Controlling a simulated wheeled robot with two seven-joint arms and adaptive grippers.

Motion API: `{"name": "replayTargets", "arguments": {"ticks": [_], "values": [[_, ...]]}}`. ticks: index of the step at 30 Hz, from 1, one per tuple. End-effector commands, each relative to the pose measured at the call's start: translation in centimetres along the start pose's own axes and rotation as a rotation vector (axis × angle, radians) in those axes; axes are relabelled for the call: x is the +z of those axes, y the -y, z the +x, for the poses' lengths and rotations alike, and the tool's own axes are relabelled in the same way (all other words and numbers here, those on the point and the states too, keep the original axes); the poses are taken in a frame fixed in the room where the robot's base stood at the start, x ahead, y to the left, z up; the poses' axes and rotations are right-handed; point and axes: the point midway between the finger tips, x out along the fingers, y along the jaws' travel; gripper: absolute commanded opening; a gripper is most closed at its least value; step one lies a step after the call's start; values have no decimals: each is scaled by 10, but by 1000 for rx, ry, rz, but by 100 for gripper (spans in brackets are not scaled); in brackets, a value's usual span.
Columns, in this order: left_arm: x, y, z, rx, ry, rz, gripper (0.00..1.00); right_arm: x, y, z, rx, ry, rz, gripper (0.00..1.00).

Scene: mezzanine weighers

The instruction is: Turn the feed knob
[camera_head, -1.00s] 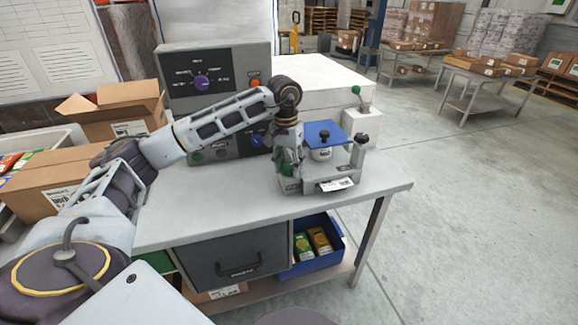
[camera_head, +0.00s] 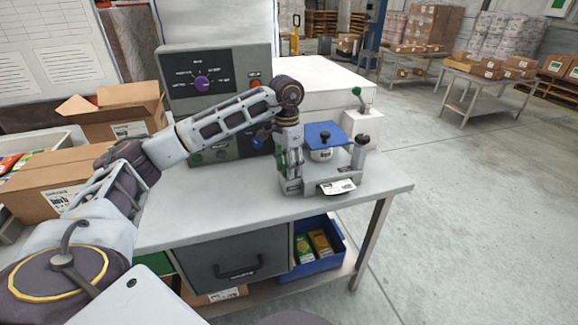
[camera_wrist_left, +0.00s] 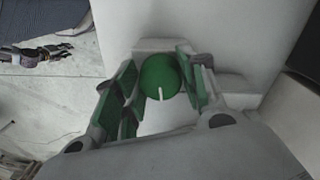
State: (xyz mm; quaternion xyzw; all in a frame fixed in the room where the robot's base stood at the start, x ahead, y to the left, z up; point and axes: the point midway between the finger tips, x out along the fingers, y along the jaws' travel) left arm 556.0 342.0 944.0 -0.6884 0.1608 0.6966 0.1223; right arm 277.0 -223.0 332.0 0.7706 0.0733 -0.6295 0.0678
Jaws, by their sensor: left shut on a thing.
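In the left wrist view a round green knob (camera_wrist_left: 160,77) with a white pointer line sits between the two green-padded fingers of my left gripper (camera_wrist_left: 157,68). The line points toward the bottom of the picture. The gripper is shut on this knob. In the head view my left gripper (camera_head: 288,172) points down at the left side of the small grey device with a blue plate (camera_head: 324,134), and it hides the knob there. My right gripper is not in view.
A grey panel with a purple dial (camera_head: 202,83) and a blue knob (camera_head: 258,140) stands behind my forearm. A white machine (camera_head: 315,82) is to its right. Open cardboard boxes (camera_head: 115,110) stand at the left. The bench top (camera_head: 215,200) in front is clear.

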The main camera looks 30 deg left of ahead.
Motion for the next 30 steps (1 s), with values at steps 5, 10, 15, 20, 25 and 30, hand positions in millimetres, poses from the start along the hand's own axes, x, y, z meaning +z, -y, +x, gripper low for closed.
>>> {"name": "replayTargets", "arguments": {"ticks": [5, 10, 15, 20, 25, 30], "values": [[0, 1, -1, -1, -2, 1, 17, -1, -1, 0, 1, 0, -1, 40], [0, 1, -1, -1, -2, 0, 17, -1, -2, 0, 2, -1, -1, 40], [0, 1, -1, -1, -2, 0, 62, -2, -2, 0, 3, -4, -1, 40], [0, 0, 0, -1, -1, 0, 63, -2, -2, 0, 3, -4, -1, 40], [0, 0, 0, 0, -1, 1, 63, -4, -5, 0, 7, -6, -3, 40], [0, 0, -5, -1, -1, 1, 63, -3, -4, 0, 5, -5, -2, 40]]}}
